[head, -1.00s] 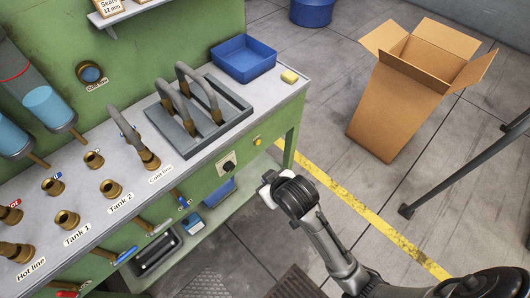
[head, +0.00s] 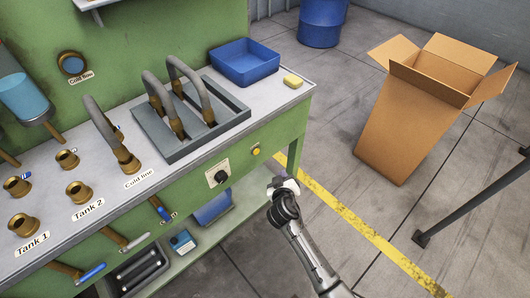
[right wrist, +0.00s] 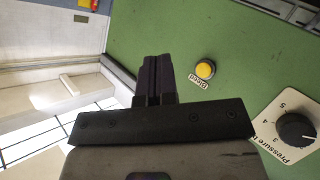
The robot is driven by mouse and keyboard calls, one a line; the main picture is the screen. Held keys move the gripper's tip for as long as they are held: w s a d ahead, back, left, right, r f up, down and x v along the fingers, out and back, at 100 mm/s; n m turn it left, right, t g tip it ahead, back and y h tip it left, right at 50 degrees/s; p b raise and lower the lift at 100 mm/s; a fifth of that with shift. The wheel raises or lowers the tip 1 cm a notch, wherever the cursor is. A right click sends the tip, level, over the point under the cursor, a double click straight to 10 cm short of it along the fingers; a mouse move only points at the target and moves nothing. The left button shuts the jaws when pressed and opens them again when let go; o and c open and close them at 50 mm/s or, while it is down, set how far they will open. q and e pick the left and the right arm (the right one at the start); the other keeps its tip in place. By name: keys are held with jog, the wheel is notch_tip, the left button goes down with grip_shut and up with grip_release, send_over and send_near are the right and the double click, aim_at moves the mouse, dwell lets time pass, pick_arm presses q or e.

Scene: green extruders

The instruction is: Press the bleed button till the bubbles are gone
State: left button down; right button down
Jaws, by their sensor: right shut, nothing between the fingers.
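The yellow bleed button (head: 256,151) is on the green front panel of the bench, below the worktop edge. In the right wrist view the button (right wrist: 205,69) sits above a label reading "Bleed". My right gripper (head: 282,184) is in front of the panel, below and right of the button in the head view. Its fingers (right wrist: 153,62) are shut and empty, apart from the button. A round sight glass (head: 72,64) labelled "Cold line" is on the green back panel; I cannot make out bubbles in it. My left gripper is out of view.
A black pressure knob (right wrist: 295,130) is close to the button. On the worktop are a grey tray (head: 178,150) with hoses, a blue bin (head: 244,62) and a yellow sponge (head: 293,81). A cardboard box (head: 405,130) stands on the floor at right.

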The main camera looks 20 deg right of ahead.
aim_at(256, 152)
jog(key=shift+w+a+r+t+y, duration=0.25)
jog(key=shift+a+t+y, duration=0.05)
jog(key=shift+a+t, duration=0.1)
jog(key=shift+w, duration=0.1)
jog(key=w+a+b, duration=0.3)
jog(key=w+b, duration=0.3)
jog(key=w, duration=0.2)
jog(key=shift+a, duration=0.2)
jog(key=shift+s, duration=0.1)
dwell(1.9)
jog(key=shift+w+a, duration=0.1)
jog(key=shift+w, duration=0.15)
jog(key=shift+w+a+b, duration=0.1)
jog(key=shift+w+b, duration=0.1)
jog(key=shift+b, duration=0.15)
